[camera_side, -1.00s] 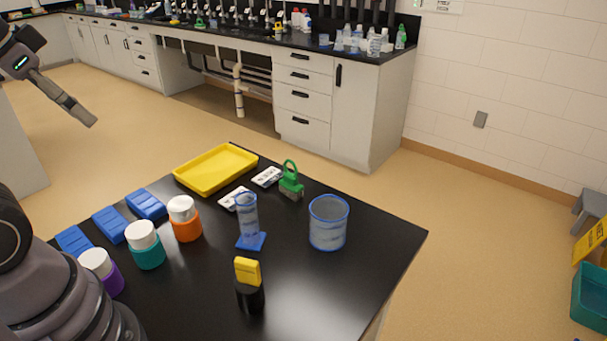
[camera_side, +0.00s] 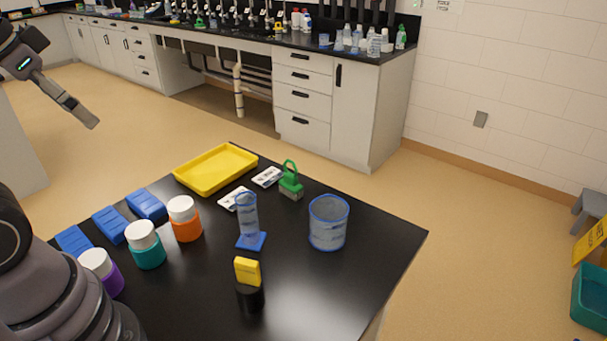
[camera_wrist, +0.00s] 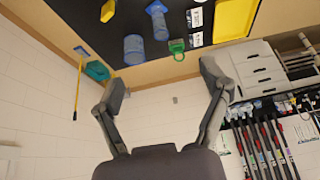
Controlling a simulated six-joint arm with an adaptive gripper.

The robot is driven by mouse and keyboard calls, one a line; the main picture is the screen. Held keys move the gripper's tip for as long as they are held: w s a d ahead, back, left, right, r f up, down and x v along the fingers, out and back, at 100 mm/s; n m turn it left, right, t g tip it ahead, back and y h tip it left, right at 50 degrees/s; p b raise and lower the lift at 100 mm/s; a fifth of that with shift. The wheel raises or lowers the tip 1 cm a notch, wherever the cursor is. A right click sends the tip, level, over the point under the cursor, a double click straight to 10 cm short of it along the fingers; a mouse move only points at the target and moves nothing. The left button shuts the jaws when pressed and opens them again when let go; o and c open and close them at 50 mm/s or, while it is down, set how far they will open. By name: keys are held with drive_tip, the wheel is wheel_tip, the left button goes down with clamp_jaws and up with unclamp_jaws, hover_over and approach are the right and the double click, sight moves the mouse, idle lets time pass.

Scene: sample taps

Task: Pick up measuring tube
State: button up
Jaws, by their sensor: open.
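The measuring tube (camera_side: 247,216) is a clear blue-tinted cylinder on a blue foot, upright on the black table (camera_side: 310,290). It stands left of the wide clear beaker (camera_side: 328,222). My gripper (camera_side: 92,122) is at the upper left of the side view, high and well away from the tube. In the wrist view my gripper (camera_wrist: 160,85) has its two fingers spread wide with nothing between them. The tube also shows in the wrist view (camera_wrist: 159,22) near the top edge, upside down beside the beaker (camera_wrist: 134,48).
A black holder with a yellow top (camera_side: 247,272) stands in front of the tube. Bottles with orange (camera_side: 186,220), teal (camera_side: 146,246) and purple bands, blue racks (camera_side: 110,224), a yellow tray (camera_side: 215,169) and a green-handled object (camera_side: 290,182) surround it. The table's right front is clear.

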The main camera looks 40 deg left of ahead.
drive_tip(key=w+f+m+g+y, duration=0.4)
drive_tip(key=w+f+m+y, duration=0.4)
drive_tip(key=w+f+m, duration=0.3)
drive_tip(key=m+t+y, duration=0.2)
drive_tip(key=m+t, duration=0.6)
drive_tip(key=m, duration=0.7)
approach(246, 201)
drive_tip(key=shift+x, duration=1.25)
drive_tip(key=x, duration=0.5)
drive_tip(key=shift+w+a+r, duration=0.15)
drive_tip(key=shift+w+r, duration=0.05)
drive_tip(key=shift+r, duration=0.05)
drive_tip(key=c, duration=1.2)
